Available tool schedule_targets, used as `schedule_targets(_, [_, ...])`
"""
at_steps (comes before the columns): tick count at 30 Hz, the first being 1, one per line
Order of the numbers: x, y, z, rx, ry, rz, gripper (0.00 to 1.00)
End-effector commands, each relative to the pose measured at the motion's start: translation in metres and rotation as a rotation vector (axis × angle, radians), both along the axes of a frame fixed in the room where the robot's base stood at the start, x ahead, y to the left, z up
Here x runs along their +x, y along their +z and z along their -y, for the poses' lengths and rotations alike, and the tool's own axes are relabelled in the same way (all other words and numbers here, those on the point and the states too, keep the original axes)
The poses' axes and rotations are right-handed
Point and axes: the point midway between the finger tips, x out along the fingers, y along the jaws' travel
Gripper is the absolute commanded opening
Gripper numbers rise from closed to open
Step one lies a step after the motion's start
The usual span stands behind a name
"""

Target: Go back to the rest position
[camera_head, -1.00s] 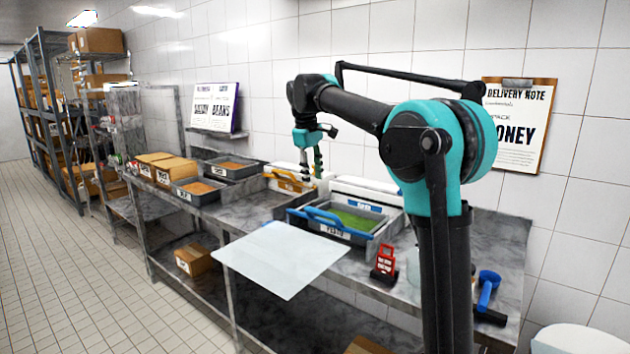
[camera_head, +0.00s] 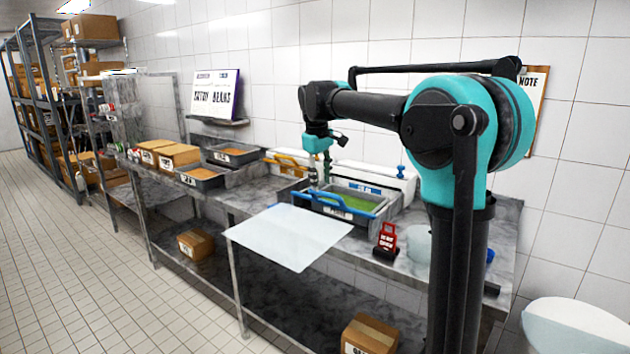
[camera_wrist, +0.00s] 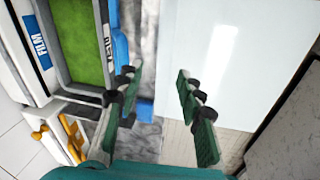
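My gripper (camera_wrist: 158,82) is open in the wrist view, with its two green fingers well apart and nothing between them. In the head view my gripper (camera_head: 314,178) hangs at the left end of a grey tray with a blue handle (camera_head: 335,211). The tray's green content also shows in the wrist view (camera_wrist: 85,42). A white sheet (camera_head: 290,237) lies in front of the tray and overhangs the bench edge. It fills the right of the wrist view (camera_wrist: 232,60). The exact height of the fingertips above the bench cannot be told.
A red stand (camera_head: 387,240) stands right of the sheet. A white box (camera_head: 385,180) with a label is behind the tray. Brown cartons (camera_head: 172,157) and grey trays (camera_head: 200,182) line the bench at left. The tiled floor (camera_head: 90,270) at left is clear.

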Motion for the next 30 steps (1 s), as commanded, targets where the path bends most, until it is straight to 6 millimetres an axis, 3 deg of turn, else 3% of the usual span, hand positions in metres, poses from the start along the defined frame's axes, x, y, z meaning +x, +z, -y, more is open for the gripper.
schedule_targets(8, [-0.046,-0.067,0.056,0.066,-0.175,0.048,0.38])
schedule_targets(11, [-0.080,-0.108,0.086,0.103,-0.277,0.075,0.38])
schedule_targets(18, [-0.191,-0.214,0.145,0.205,-0.538,0.149,0.38])
schedule_targets(24, [-0.269,-0.277,0.167,0.268,-0.694,0.196,0.38])
schedule_targets(27, [-0.291,-0.293,0.171,0.285,-0.736,0.209,0.38])
schedule_targets(30, [-0.301,-0.300,0.172,0.293,-0.756,0.214,0.38])
